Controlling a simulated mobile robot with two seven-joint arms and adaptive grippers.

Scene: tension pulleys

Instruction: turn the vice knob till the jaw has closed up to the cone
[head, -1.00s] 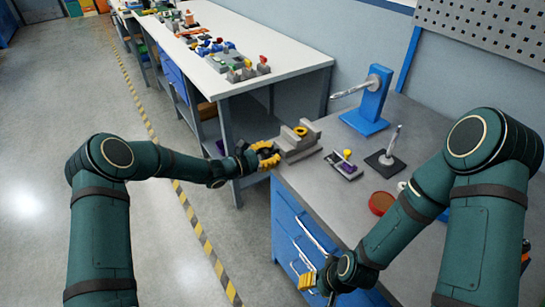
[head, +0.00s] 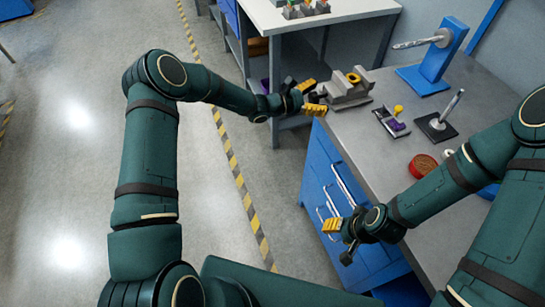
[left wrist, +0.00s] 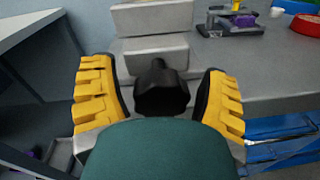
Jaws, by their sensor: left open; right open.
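The grey vice (head: 350,98) stands at the table's near left corner in the head view. A small yellow piece (head: 353,78), perhaps the cone, sits between its jaws; its shape is too small to tell. My left gripper (head: 312,97) is open at the vice's left end. In the left wrist view, the black knob (left wrist: 160,92) sits between the two yellow fingers of my left gripper (left wrist: 160,100), with a gap on each side. The grey vice body (left wrist: 153,52) is behind it. My right gripper (head: 341,239) is open and empty beside the blue drawers.
The grey tabletop (head: 372,148) carries a small fixture with a purple part (head: 391,122), a stand with a metal pin (head: 437,126), a blue stand (head: 440,60) and a red round dish (head: 422,166). Blue drawers (head: 330,180) are below. Another workbench (head: 300,22) is behind.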

